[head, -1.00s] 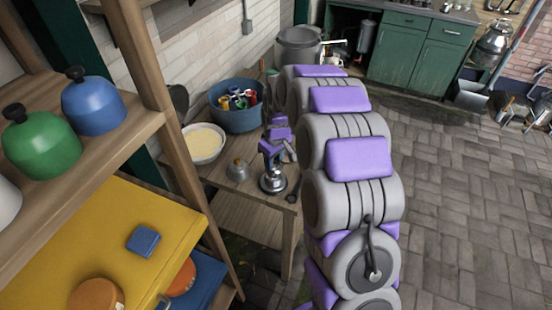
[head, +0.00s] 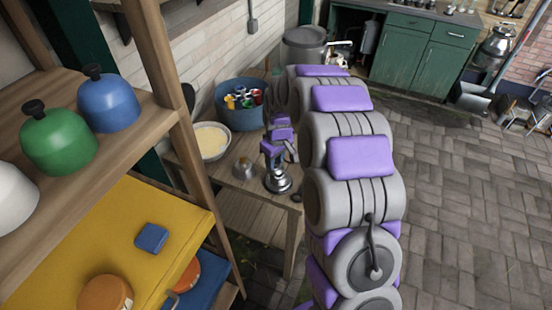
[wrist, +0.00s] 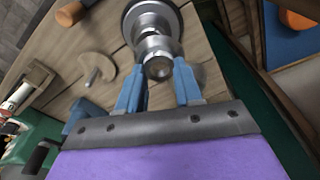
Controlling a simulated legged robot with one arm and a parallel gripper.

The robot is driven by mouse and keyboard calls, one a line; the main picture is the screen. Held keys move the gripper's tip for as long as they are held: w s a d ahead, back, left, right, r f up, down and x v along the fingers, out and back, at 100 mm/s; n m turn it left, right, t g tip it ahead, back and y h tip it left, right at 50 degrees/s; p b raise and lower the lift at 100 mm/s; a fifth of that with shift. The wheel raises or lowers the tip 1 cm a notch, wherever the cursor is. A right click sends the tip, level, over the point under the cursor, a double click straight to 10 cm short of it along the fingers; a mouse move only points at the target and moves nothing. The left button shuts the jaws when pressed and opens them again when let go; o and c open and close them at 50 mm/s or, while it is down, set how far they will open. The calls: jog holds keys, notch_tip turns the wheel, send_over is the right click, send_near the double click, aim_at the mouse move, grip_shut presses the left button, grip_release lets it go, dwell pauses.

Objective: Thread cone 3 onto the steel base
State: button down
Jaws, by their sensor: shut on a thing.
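The steel base (head: 279,184) stands upright on the wooden table, round and wide at the foot. My gripper (head: 275,160) is directly above it in the head view. In the wrist view my gripper (wrist: 158,92) has its blue fingers on either side of a narrow round steel piece (wrist: 158,68), which I take to be cone 3. The wide steel base (wrist: 138,12) shows beyond it at the top edge. The piece lines up with the base, but I cannot tell whether it rests on it or hangs just above. A small grey dome with a brownish top (head: 243,169) stands to the left.
A blue tub (head: 242,118) of coloured items and a white bowl (head: 212,143) stand behind on the table. A tan half-disc with a metal peg (wrist: 96,66) lies near the base. The wooden shelf post (head: 176,120) rises at left. The paved floor (head: 460,210) is open at right.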

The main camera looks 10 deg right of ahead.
jog(key=shift+d, duration=0.55)
jog(key=shift+a, duration=0.15)
jog(key=shift+a+f, duration=0.2)
jog(key=shift+f, duration=0.2)
jog(key=shift+d, duration=0.3)
jog(key=shift+a+f, duration=0.2)
jog(key=shift+d+f, duration=0.25)
jog(key=shift+f, duration=0.15)
jog(key=shift+f, duration=0.75)
dwell(0.3)
